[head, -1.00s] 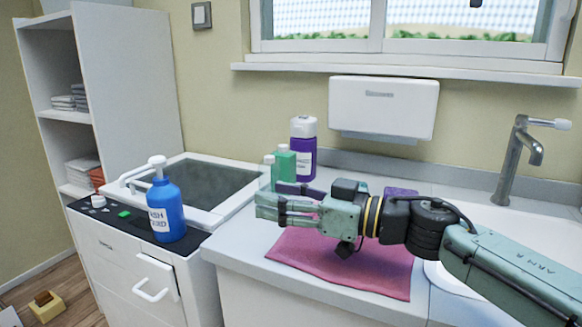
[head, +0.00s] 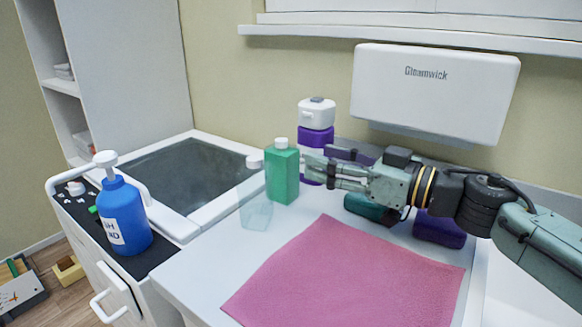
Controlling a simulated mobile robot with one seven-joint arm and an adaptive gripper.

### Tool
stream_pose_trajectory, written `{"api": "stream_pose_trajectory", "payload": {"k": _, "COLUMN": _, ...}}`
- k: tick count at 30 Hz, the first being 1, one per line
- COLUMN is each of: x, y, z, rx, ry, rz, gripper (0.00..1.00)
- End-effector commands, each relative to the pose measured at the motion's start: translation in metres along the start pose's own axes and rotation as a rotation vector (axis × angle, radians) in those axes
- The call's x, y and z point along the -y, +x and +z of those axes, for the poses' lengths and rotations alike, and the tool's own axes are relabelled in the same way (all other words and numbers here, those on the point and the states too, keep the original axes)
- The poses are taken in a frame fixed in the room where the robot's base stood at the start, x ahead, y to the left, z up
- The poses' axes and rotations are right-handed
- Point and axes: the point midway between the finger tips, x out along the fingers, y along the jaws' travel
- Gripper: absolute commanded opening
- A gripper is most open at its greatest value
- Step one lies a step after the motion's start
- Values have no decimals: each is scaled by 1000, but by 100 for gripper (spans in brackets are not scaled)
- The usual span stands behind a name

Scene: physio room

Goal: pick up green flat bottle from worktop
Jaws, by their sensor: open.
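The green flat bottle (head: 282,176) with a white cap stands upright on the white worktop (head: 205,277) in the head view. My gripper (head: 312,166) is open and empty, its fingers pointing left at the bottle's right side. The fingertips are very near the bottle; I cannot tell whether they touch it. The bottle does not look held.
A purple bottle (head: 316,140) stands behind my fingers. A teal object (head: 368,208) and a purple one (head: 440,229) lie under my wrist. A clear container (head: 256,212) stands front-left of the bottle. A pink cloth (head: 345,280) covers the front. A blue pump bottle (head: 122,215) stands left.

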Motion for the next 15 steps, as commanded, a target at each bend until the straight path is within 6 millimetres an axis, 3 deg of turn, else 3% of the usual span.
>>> {"api": "stream_pose_trajectory", "payload": {"k": 6, "x": 1, "y": 37, "z": 0, "rx": 1, "ry": 0, "rz": -5, "gripper": 50}}
{"api": "stream_pose_trajectory", "payload": {"k": 15, "x": 1, "y": 65, "z": 0, "rx": 2, "ry": 1, "rz": -5, "gripper": 50}}
